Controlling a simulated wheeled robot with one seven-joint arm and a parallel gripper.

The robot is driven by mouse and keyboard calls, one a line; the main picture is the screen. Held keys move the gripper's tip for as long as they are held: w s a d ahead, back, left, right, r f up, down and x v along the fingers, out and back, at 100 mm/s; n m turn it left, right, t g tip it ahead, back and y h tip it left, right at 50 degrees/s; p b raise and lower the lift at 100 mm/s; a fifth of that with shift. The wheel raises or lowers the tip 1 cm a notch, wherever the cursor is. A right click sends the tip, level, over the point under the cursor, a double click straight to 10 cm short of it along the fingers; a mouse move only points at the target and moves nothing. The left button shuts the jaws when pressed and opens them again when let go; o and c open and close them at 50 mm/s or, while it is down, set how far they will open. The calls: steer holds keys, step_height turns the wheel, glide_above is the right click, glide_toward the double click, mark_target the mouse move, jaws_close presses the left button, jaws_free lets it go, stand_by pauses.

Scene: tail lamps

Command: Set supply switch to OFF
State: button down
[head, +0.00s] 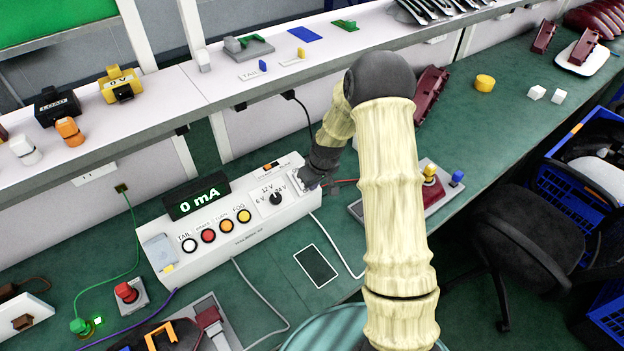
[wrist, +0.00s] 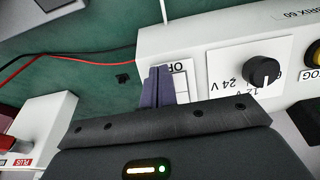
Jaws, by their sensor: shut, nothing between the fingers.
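The supply switch (wrist: 182,84) is a white rocker on a white plate with a partly hidden OFF label, at the end of the white test box (head: 240,232). In the head view my gripper (head: 308,181) is at the box's right end and hides most of the switch. In the wrist view my gripper (wrist: 160,72) is shut and empty, its fingers over the left part of the switch plate. I cannot tell whether they touch the rocker, or which way it is tilted. The display (head: 199,196) on the box reads 0 mA in green.
The black voltage knob (head: 275,198) sits beside the switch, and several round lamp buttons (head: 226,225) line the box. Red and black wires (wrist: 70,62) run behind the fingers. A white terminal block (wrist: 40,135) stands close by. A shelf (head: 190,95) runs behind.

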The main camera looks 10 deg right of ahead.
steer(key=shift+r+p, duration=0.55)
steer(key=shift+r, duration=0.15)
steer(key=s+d+r, duration=0.2)
steer(key=s+r, duration=0.4)
steer(key=r, duration=0.5)
steer(key=shift+s+d+r, duration=0.35)
steer(key=shift+s+d, duration=0.05)
steer(key=shift+s+d, duration=0.1)
stand_by(0.4)
